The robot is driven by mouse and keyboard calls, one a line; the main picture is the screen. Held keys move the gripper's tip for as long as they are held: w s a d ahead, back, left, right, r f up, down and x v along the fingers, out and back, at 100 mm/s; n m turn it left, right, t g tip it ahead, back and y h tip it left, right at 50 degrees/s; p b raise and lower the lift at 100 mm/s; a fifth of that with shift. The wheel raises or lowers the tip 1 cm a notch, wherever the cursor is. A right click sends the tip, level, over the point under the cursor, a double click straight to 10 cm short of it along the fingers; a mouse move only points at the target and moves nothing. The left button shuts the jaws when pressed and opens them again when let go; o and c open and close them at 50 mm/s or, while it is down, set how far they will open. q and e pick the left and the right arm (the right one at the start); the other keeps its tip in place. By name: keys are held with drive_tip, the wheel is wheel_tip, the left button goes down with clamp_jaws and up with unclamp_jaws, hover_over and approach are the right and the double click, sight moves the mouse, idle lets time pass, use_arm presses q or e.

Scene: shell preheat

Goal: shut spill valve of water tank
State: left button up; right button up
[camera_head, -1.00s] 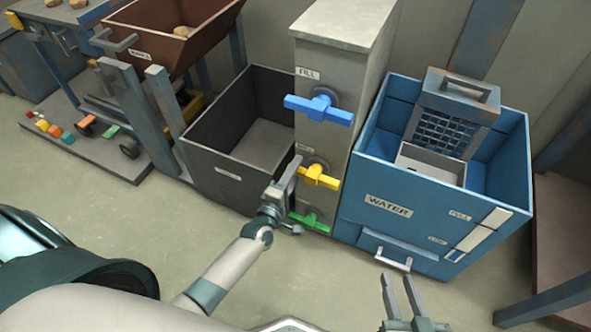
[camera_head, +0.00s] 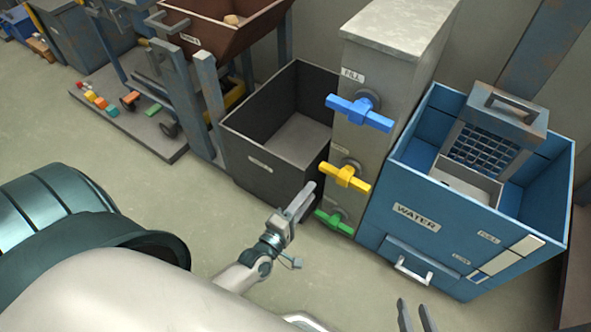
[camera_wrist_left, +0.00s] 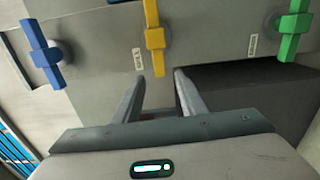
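The water tank (camera_head: 400,240) is a blue open box labelled WATER. A grey column (camera_head: 385,75) beside it carries three valves: a blue handle (camera_head: 360,112) beside a FILL label, a yellow handle (camera_head: 344,178) in the middle and a green handle (camera_head: 334,222) low down. The middle label is too small to read surely. My left gripper (camera_head: 305,192) is in front of the column, left of the yellow handle and apart from it. In the left wrist view its fingers (camera_wrist_left: 159,75) are open and empty, with the yellow handle (camera_wrist_left: 153,30) just beyond them. My right gripper (camera_head: 417,312) is open at the bottom edge, partly cut off.
A dark open bin (camera_head: 268,178) stands left of the column, close to my left gripper. A brown hopper (camera_head: 215,45) and a low grey platform (camera_head: 125,110) are further left. The tank has a front handle (camera_head: 412,272). The floor in front is clear.

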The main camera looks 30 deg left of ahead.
use_arm(q)
drive_tip(key=s, duration=0.6)
drive_tip(key=shift+a, duration=0.1)
use_arm(e)
drive_tip(key=shift+s+d+f+g, duration=0.15)
drive_tip(key=shift+s+f+g, duration=0.1)
drive_tip(key=shift+f+g, duration=0.05)
use_arm(q)
drive_tip(key=shift+w, duration=0.1)
